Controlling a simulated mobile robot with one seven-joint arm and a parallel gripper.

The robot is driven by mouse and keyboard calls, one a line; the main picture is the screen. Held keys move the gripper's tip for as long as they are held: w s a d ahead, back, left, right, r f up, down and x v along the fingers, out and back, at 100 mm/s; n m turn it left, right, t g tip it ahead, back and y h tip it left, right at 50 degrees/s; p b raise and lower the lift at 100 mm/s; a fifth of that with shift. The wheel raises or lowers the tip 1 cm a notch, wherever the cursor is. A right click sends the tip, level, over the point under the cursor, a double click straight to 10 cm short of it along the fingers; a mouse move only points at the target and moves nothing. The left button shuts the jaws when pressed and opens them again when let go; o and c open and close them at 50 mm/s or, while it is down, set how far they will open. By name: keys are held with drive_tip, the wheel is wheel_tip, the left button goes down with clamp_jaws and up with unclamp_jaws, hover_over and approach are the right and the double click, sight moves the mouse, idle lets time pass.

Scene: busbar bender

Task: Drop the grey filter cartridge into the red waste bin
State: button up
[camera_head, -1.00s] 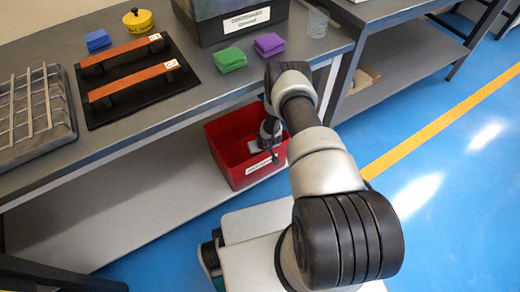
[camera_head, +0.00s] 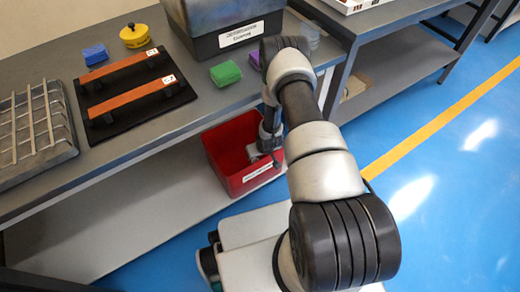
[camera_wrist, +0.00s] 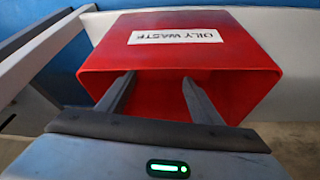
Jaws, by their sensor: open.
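The red waste bin (camera_head: 228,178) stands low beside the workbench in the head view, with a white label on its front. In the wrist view the bin (camera_wrist: 240,60) fills the upper middle, and its label reads "OILY WASTE". My gripper (camera_wrist: 159,78) is open, its two fingers apart at the bin's mouth with nothing seen between them. In the head view my gripper (camera_head: 262,150) is small and partly hidden by my arm, over the bin's opening. I cannot make out the grey filter cartridge in either current view; the bin's floor is mostly hidden.
The workbench holds a ribbed metal tray (camera_head: 32,128), a black board (camera_head: 135,106) with two orange bars, a yellow round part (camera_head: 135,36), blue (camera_head: 96,54) and green blocks (camera_head: 226,73), and a dark labelled box (camera_head: 222,22). Blue floor (camera_head: 450,210) is clear at the right.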

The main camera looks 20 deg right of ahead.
drive_tip(key=shift+p+v, duration=0.3)
drive_tip(key=shift+v, duration=1.2)
